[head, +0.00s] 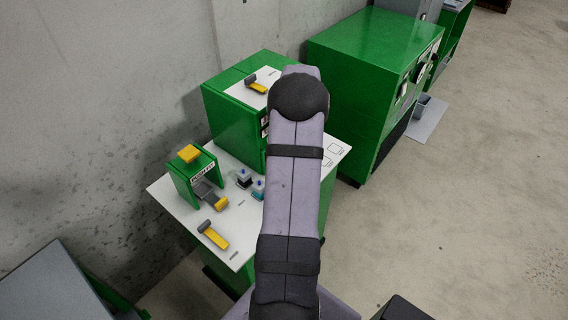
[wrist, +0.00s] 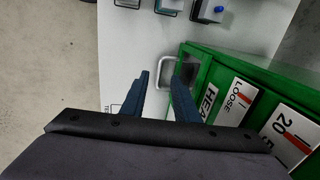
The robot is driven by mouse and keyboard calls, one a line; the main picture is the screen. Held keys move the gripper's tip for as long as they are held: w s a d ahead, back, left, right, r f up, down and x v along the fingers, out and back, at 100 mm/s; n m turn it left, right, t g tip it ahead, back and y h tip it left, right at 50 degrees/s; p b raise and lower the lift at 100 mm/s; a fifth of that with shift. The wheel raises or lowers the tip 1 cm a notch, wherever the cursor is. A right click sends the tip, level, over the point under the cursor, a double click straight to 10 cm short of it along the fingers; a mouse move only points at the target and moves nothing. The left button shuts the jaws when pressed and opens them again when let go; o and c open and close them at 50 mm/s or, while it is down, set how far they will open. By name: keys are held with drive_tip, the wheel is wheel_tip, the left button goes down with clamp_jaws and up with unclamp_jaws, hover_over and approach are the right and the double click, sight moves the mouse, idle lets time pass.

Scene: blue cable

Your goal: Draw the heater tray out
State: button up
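The heater tray's front seems to be the part of the green unit's face beside a label reading "HEA", partly hidden by my finger. A pale grey U-shaped handle (wrist: 163,64) sticks out from it over the white tabletop. My gripper (wrist: 161,82) is open, with its two dark blue fingers apart. The handle shows between and just beyond the fingertips; I cannot tell whether they touch it. In the head view the green heater unit (head: 233,118) stands on the bench, and my arm hides the gripper, the handle and most of the unit's front.
In the wrist view, labels "LOOSE" (wrist: 236,101) and "20" (wrist: 290,136) mark the green face. A large green cabinet (head: 370,65) stands behind right.

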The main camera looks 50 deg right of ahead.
drive_tip(key=shift+w+f+p, duration=0.2)
drive_tip(key=shift+f+p, duration=0.1)
drive_tip(key=shift+f, duration=0.7)
drive_tip(key=shift+w+f+p, duration=0.15)
drive_tip(key=shift+f+p, duration=0.15)
drive_tip(key=shift+f, duration=0.7)
drive_tip(key=shift+w+f+p, duration=0.2)
drive_tip(key=shift+f+p, duration=0.1)
drive_tip(key=shift+f, duration=0.7)
clamp_jaws()
